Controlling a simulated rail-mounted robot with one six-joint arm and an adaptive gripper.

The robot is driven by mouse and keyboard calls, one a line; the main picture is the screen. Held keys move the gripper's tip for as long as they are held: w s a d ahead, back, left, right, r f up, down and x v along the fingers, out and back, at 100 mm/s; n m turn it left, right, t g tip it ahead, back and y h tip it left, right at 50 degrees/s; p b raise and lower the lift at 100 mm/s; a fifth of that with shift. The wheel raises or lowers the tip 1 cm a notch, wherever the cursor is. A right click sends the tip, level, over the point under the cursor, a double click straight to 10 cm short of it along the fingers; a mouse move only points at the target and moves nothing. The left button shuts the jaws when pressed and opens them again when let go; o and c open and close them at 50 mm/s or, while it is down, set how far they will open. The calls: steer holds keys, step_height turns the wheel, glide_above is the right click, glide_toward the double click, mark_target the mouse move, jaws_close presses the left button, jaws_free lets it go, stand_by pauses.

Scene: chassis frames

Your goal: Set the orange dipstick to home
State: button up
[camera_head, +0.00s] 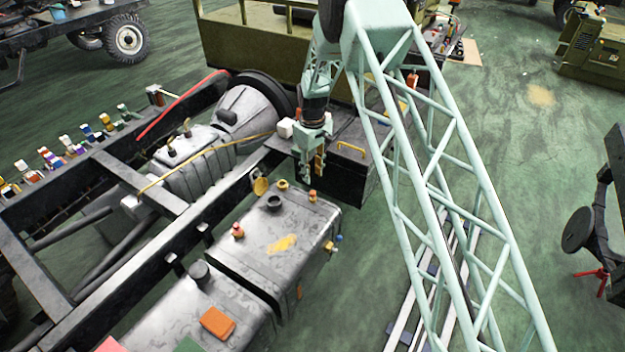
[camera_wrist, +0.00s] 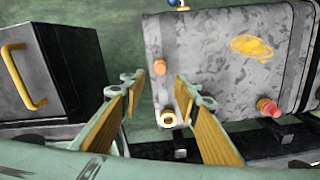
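A small orange-topped knob (camera_head: 312,196), which looks like the orange dipstick, stands on the far right corner of the grey tank (camera_head: 255,265). The orange top also shows in the wrist view (camera_wrist: 160,67), just beyond my fingertips. A yellow-rimmed neck (camera_head: 283,184) is near it on the tank's edge; in the wrist view this neck (camera_wrist: 168,119) appears between my fingers. A red-topped knob (camera_head: 238,230) stands on the tank's left edge and in the wrist view (camera_wrist: 270,108). My gripper (camera_head: 312,172) hangs above the tank's far edge. My gripper (camera_wrist: 158,80) is open and empty.
The chassis rail (camera_head: 170,240) runs along the tank's left. A blue-tipped fitting (camera_head: 333,246) sticks out of the tank's right end.

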steer(key=shift+r, duration=1)
